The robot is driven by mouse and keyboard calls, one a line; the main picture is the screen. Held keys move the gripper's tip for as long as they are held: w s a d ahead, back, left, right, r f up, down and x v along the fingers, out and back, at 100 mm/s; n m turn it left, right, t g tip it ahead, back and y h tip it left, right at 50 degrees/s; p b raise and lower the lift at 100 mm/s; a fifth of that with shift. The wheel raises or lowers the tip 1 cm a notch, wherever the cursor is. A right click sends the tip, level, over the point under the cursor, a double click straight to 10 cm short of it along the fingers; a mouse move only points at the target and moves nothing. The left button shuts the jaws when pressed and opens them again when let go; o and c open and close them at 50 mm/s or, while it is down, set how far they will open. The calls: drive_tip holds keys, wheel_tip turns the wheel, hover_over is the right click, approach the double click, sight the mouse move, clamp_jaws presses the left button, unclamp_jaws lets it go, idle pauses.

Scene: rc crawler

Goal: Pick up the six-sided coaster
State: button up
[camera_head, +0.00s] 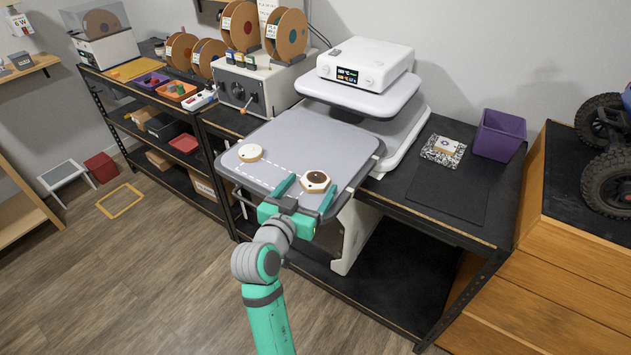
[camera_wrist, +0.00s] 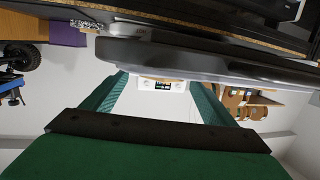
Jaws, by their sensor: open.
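The six-sided coaster (camera_head: 314,182) lies flat near the front right corner of the grey press plate (camera_head: 262,150). It has a dark brown top and a pale rim. My gripper (camera_head: 308,190) is open at the plate's front edge, with its green fingers pointing toward the coaster and nothing held between them. A round white coaster (camera_head: 250,153) lies at the plate's left.
The white press controller (camera_head: 365,62) sits on the raised upper plate, behind the lower plate. A purple bin (camera_head: 498,135) and a small patterned pad (camera_head: 443,150) are on the bench to the right. Spools (camera_head: 285,35) stand back left. The plate's middle is clear.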

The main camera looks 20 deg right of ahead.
sight(315, 181)
drive_tip(key=shift+x, duration=1.05)
drive_tip(key=c, duration=1.1)
